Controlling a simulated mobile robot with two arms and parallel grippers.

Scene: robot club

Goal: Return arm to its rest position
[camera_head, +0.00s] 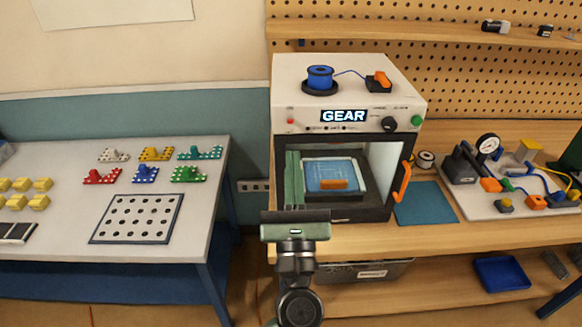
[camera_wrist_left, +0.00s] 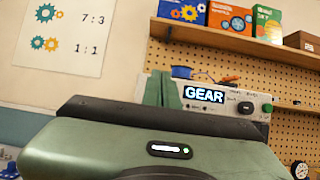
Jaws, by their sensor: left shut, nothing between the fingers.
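My left gripper (camera_head: 293,154) is in front of the left side of a white printer-like machine (camera_head: 346,76) whose display reads GEAR. Its two green fingers are together and point toward the machine, with nothing held between them. In the left wrist view the closed fingers (camera_wrist_left: 163,78) stand up in front of the machine's left part, beside the GEAR sign. The fingers hide part of the left side of the machine's opening. Inside, a blue plate (camera_head: 335,172) carries an orange piece (camera_head: 334,184). I cannot tell whether the fingers are inside the opening. My right gripper is not in view.
The machine's orange door handle (camera_head: 402,182) is at its right. A blue mat (camera_head: 424,207) and a board with a gauge (camera_head: 488,147) lie further right. A white table (camera_head: 60,245) with a perforated plate (camera_head: 138,219) and colored parts is at the left.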

